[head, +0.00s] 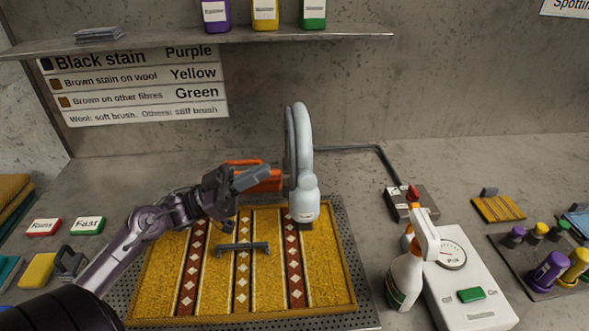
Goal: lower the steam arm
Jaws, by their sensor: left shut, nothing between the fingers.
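The steam arm (300,130) is a pale grey curved tube ending in a rounded head (305,200) with a dark nozzle, over the right part of the rug. An orange handle (268,184) sits at its left side. My left gripper (262,178) is shut and empty, right beside the orange handle; I cannot tell whether it touches. The yellow rug (215,275) with red-brown bands and white diamonds lies flat on a perforated plate (350,260). A dark bar handle (242,247) lies over the rug's middle. My right gripper is not in view.
Red and green labelled blocks (87,226) and a yellow sponge (37,270) lie left. A shelf (200,42) with bottles is above. A caddy (545,255) stands far right.

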